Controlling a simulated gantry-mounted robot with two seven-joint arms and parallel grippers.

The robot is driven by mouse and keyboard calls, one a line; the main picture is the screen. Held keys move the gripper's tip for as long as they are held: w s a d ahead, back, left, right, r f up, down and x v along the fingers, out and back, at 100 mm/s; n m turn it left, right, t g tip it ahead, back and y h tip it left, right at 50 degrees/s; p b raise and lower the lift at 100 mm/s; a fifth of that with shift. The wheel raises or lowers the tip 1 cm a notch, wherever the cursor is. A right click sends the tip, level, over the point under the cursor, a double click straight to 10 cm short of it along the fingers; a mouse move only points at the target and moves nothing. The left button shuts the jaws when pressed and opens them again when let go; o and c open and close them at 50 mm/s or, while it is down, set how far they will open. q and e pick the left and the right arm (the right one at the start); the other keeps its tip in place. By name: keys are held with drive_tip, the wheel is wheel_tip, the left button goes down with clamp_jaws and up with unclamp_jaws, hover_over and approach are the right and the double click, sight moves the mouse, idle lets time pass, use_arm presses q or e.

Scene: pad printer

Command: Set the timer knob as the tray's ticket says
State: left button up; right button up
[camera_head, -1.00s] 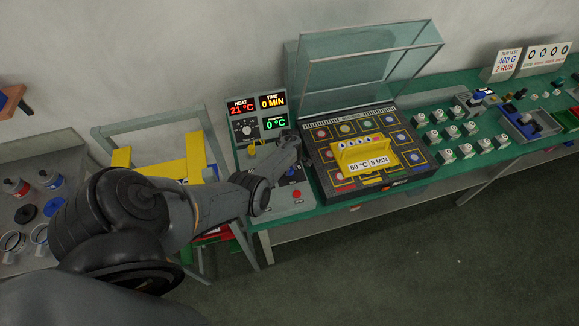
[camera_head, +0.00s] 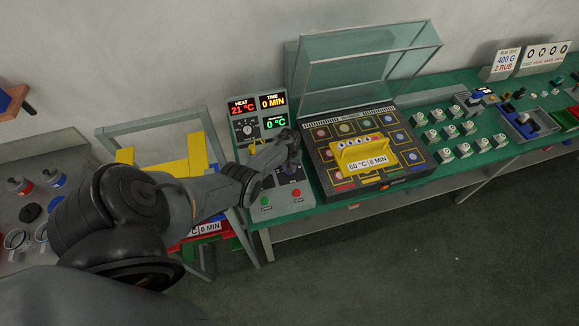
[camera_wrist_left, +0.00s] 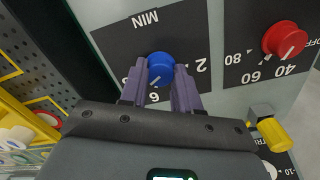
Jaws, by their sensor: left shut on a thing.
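The blue timer knob (camera_wrist_left: 160,68) is on a dark panel marked MIN in the left wrist view. My left gripper (camera_wrist_left: 160,77) is shut on it, one purple finger on each side. The knob's white mark points down towards the 6 in that picture; the 2 is to the right. In the head view my left gripper (camera_head: 289,150) hides the knob. The yellow tray (camera_head: 350,151) bears a white ticket (camera_head: 368,162) reading 60 °C and what looks like 6 MIN, though the last digit is small. My right gripper is not in view.
The displays read HEAT 21 °C (camera_head: 242,107), TIME 0 MIN (camera_head: 272,101) and a green 0 °C (camera_head: 276,122). A red knob (camera_wrist_left: 286,40) and a yellow lever (camera_wrist_left: 275,134) are close to my gripper. A glass lid (camera_head: 360,60) stands open behind the tray.

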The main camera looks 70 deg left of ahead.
use_arm(q)
drive_tip(key=shift+m, duration=1.4)
drive_tip(key=o, duration=1.1)
drive_tip(key=shift+c, duration=0.2)
drive_tip(key=shift+r+p, duration=0.55)
drive_tip(key=shift+r, duration=0.1)
wheel_tip(320, 180, up, 10)
drive_tip(key=p, duration=0.3)
drive_tip(key=shift+f, duration=0.25)
